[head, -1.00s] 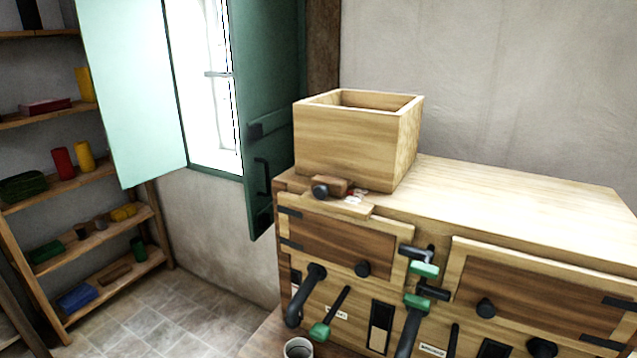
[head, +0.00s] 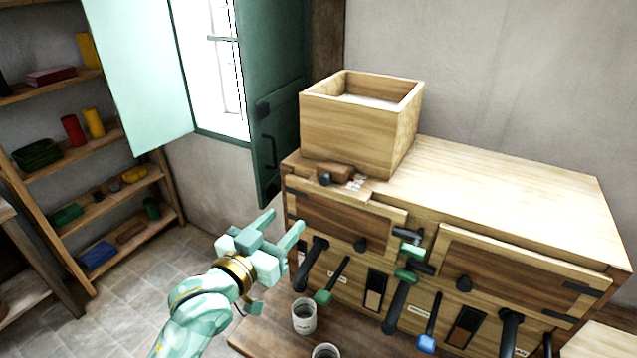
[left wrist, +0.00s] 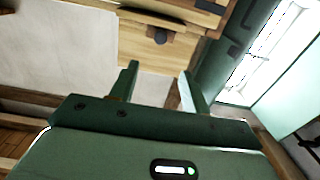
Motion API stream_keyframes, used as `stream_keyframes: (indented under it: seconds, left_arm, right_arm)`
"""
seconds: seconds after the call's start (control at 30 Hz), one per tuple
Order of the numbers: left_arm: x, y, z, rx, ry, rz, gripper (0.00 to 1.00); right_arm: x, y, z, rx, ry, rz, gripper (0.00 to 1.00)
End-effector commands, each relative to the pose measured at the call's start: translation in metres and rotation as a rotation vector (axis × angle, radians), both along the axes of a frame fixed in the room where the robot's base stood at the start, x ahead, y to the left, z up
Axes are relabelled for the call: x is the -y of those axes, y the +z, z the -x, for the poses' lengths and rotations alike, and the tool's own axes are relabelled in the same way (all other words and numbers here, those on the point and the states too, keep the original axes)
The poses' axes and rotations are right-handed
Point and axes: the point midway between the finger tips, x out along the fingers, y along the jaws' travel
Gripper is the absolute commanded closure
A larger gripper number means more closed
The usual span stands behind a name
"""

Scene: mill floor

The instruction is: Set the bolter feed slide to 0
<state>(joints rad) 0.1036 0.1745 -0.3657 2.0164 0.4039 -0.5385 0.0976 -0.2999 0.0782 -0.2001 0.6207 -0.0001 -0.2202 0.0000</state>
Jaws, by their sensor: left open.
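The bolter feed slide (head: 335,173) is a small brown wooden block with a dark knob. It sits on the front ledge under the open wooden hopper box (head: 350,128), with a pale marked scale (head: 356,182) to its right; the marks are too small to read. My left gripper (head: 281,226) is open and empty, in front of the cabinet's left end, lower and to the left of the slide and apart from it. In the left wrist view, its fingers (left wrist: 158,82) stand apart with a dark knob (left wrist: 160,36) on wood beyond them. My right gripper is not in view.
The cabinet front (head: 345,232) carries doors with knobs, dark pipes, and green and blue handled levers. White cups (head: 304,316) stand on a low surface below. A green shutter (head: 272,110) hangs close to the cabinet's left end. Shelves (head: 95,200) stand at far left.

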Motion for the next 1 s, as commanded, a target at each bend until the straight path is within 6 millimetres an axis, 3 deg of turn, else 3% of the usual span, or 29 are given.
stream_keyframes:
  seconds: [0.5,0.7,1.0]
  left_arm:
    - [0.056,0.0,-0.109,0.001,0.001,-0.002,0.53]
    - [0.065,0.0,-0.128,0.0,0.002,-0.001,0.53]
    - [0.067,0.0,-0.131,0.001,0.002,-0.002,0.53]
  right_arm:
    - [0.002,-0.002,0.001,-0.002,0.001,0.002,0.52]
    - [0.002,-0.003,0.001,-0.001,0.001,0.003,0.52]
    - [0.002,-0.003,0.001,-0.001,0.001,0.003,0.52]
